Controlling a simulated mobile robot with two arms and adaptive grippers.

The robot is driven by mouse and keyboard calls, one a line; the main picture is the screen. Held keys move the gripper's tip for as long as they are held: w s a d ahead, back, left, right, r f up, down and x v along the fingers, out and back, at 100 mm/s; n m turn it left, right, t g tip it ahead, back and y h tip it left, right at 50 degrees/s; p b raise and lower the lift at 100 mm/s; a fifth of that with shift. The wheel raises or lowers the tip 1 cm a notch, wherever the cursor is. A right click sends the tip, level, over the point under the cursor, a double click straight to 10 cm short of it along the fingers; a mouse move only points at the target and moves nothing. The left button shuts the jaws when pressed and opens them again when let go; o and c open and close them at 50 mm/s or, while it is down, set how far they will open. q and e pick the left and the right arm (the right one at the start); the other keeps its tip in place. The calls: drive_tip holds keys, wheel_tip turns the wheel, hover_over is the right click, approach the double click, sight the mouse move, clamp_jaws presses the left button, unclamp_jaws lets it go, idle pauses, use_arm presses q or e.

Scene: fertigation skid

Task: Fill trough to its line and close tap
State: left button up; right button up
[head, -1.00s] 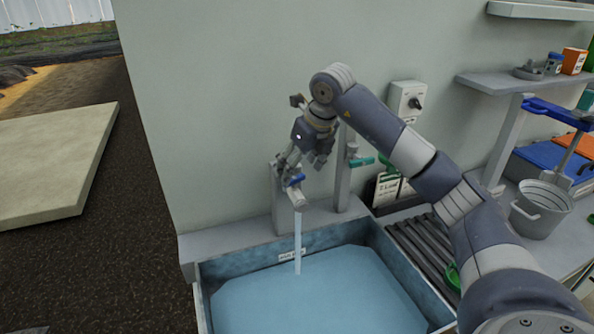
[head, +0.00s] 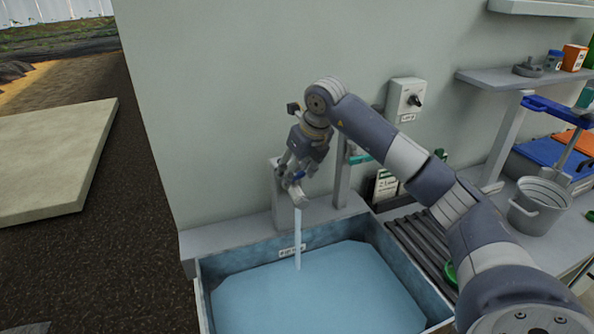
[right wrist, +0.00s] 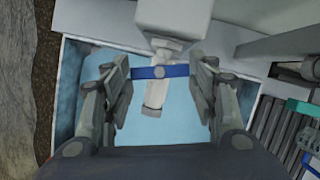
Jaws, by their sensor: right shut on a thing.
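The blue-lined trough (head: 375,231) holds water (head: 320,290), whose surface lies just below the white label (head: 292,250) on the back wall. The tap (head: 291,208) stands on a post behind the trough, and a stream (head: 298,240) falls from its spout into the water. My right gripper (head: 294,180) is at the tap, its fingers shut on the blue tap handle (head: 300,174). In the right wrist view the handle (right wrist: 160,71) lies crosswise between the fingers, above the spout. The label's writing is too small to read. My left gripper is not in view.
A second tap with a green handle (head: 360,159) stands to the right on its own post. A switch box (head: 406,98) is on the wall. A dark slatted rack (head: 418,245) and a metal bucket (head: 540,206) are at the right.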

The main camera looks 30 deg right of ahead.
drive_tip(key=shift+a+m+h, duration=0.15)
drive_tip(key=shift+m+h, duration=0.55)
drive_tip(key=shift+m, duration=1.2)
drive_tip(key=o, duration=1.1)
drive_tip(key=shift+c, duration=0.2)
drive_tip(key=v, duration=1.2)
drive_tip(key=shift+w, duration=0.2)
